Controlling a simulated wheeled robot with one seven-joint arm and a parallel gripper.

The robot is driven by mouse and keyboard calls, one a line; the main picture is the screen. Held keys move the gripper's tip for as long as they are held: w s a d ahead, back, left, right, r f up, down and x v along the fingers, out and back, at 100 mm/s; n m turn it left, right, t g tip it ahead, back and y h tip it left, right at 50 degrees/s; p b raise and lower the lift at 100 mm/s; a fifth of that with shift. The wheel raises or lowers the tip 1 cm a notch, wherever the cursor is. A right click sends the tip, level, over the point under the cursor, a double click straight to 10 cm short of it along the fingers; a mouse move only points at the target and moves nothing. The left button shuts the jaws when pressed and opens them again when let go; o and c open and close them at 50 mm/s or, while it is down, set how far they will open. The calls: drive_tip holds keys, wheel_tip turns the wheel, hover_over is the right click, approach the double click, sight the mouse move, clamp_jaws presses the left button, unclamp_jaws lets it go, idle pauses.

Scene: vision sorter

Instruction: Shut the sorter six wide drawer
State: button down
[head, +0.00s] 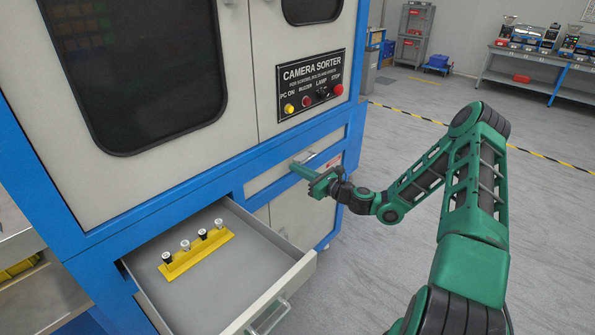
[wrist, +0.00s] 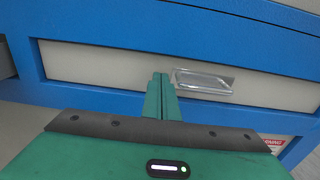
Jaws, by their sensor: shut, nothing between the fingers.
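Two drawers show in the sorter (head: 205,170) in the head view. The lower left drawer (head: 250,262) is pulled far out, with a bar handle (head: 272,317) on its front. The narrower-looking upper right drawer (head: 262,180) has its pale front about level with the blue frame; it also shows in the wrist view (wrist: 100,66). I cannot tell which one is the six wide drawer. My gripper (head: 298,168) is shut and empty in front of the upper right drawer. In the wrist view, its fingertips (wrist: 160,79) are just left of the silver handle (wrist: 205,83); contact is unclear.
A yellow strip (head: 196,258) with several small knobbed pieces lies in the open drawer. A control panel (head: 310,88) with buttons is above my gripper. Grey floor to the right is free up to a yellow-black line (head: 400,112). Benches stand at the back.

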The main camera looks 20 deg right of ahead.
drive_tip(key=v, duration=1.3)
drive_tip(key=s+a+f+n+g, duration=0.1)
drive_tip(key=s+a+n+g, duration=0.2)
drive_tip(key=s+n+g, duration=0.4)
drive_tip(key=s+a+f+n+g, duration=0.2)
drive_tip(key=s+a+n+g, duration=0.25)
drive_tip(key=n, duration=0.45)
drive_tip(key=s+d+r+n+g+h, duration=0.1)
drive_tip(key=s+d+r+n+h, duration=0.1)
drive_tip(key=s+r, duration=0.4)
drive_tip(key=s+d+r+n+g+h, duration=0.2)
drive_tip(key=s+d+r, duration=0.3)
drive_tip(key=s, duration=0.7)
drive_tip(key=s+d+r+n+g+h, duration=0.1)
drive_tip(key=s+d+r+n+h, duration=0.2)
drive_tip(key=s+r, duration=0.4)
drive_tip(key=s+n+h, duration=0.1)
drive_tip(key=s, duration=0.1)
drive_tip(key=shift+s+d, duration=0.25)
drive_tip(key=shift+d, duration=0.05)
drive_tip(key=shift+r+g, duration=0.15)
drive_tip(key=shift+g, duration=0.1)
